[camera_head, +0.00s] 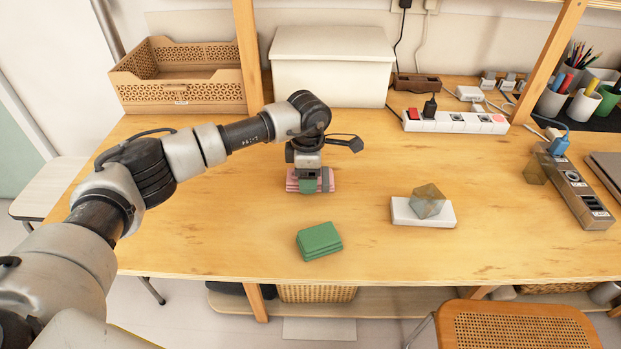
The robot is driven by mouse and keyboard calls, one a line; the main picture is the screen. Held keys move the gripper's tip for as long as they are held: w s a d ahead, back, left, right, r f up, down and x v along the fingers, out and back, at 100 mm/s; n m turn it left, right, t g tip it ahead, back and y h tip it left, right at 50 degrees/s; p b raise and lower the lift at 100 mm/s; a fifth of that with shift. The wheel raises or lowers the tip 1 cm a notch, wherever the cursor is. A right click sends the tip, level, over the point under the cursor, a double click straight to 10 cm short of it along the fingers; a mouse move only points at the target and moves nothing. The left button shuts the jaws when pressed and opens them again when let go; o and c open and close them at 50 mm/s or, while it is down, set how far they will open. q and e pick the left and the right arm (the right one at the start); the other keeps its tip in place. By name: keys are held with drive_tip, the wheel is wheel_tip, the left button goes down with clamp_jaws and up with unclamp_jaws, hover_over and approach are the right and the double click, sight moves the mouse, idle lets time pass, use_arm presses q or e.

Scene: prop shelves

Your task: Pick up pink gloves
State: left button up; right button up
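The pink gloves (291,184) look like a flat, folded pink stack on the wooden table, left of the middle. My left gripper (310,186) points down right over the stack and hides most of its middle. A small green patch shows at the fingers; I cannot tell what it belongs to. Whether the fingers are apart or closed on the pink stack is not clear. A similar folded green stack (319,241) lies apart, nearer the table's front edge. My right gripper is not in view.
A white block with a brownish cube (428,201) on it sits to the right. A white power strip (455,122), a white box (332,68) and a wooden basket (180,94) stand behind. A grey socket bar (577,193) lies far right. The front middle-right table is clear.

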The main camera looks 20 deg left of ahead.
use_arm(q)
drive_tip(key=shift+c, duration=0.9)
drive_tip(key=shift+r, duration=0.1)
drive_tip(key=shift+r, duration=0.3)
wheel_tip(320, 180, up, 3)
drive_tip(key=s+d+r, duration=0.5)
drive_tip(key=d+r, duration=0.2)
drive_tip(key=d, duration=0.3)
drive_tip(key=shift+s+b, duration=0.4)
drive_tip(key=shift+b, duration=0.05)
drive_tip(key=shift+d+r, duration=0.1)
